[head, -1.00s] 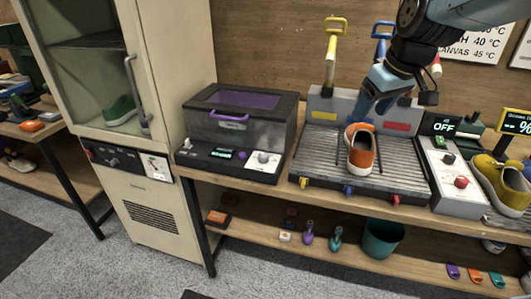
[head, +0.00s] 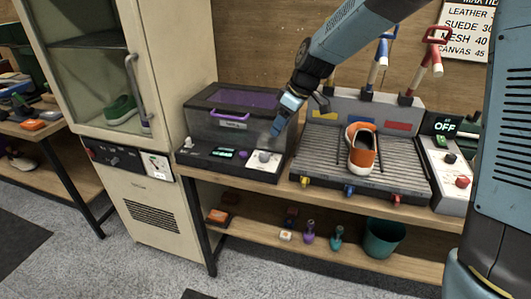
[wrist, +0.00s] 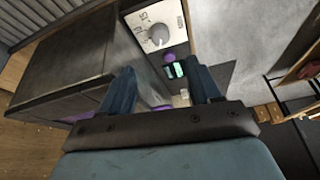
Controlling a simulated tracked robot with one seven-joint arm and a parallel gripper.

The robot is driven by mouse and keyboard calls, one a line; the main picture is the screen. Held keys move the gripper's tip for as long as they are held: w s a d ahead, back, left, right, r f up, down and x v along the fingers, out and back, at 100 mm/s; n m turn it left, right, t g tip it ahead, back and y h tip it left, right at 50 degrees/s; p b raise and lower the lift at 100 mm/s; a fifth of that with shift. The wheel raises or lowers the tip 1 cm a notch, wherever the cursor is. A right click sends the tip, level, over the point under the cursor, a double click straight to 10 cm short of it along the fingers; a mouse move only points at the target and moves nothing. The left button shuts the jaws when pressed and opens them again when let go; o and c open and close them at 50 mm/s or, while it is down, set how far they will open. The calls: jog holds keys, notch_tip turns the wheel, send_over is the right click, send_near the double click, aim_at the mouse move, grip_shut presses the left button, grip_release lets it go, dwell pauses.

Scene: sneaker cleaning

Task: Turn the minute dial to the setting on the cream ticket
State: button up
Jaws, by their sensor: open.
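The minute dial (head: 264,157) is a small knob on a white plate at the right of the dark machine's front panel. In the wrist view the dial (wrist: 158,35) is a grey knob with printed numbers around it, ahead of the fingers. My gripper (head: 279,127) is above and slightly right of the dial in the head view, apart from it. In the wrist view my gripper (wrist: 162,88) has its two fingers apart with nothing between them touching. I cannot make out a cream ticket for certain; a pale card (head: 157,165) on the cabinet has unreadable print.
The dark machine (head: 235,125) has a purple-handled lid, a purple button (head: 243,155) and a green display (head: 222,153). To its right, an orange shoe (head: 362,150) stands on a ribbed rack (head: 325,165) with upright levers. A cream cabinet (head: 185,60) stands left.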

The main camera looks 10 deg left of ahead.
aim_at(265, 153)
jog(key=x, duration=1.3)
jog(key=shift+d+f, duration=0.1)
jog(key=c, duration=1)
jog(key=shift+c, duration=0.2)
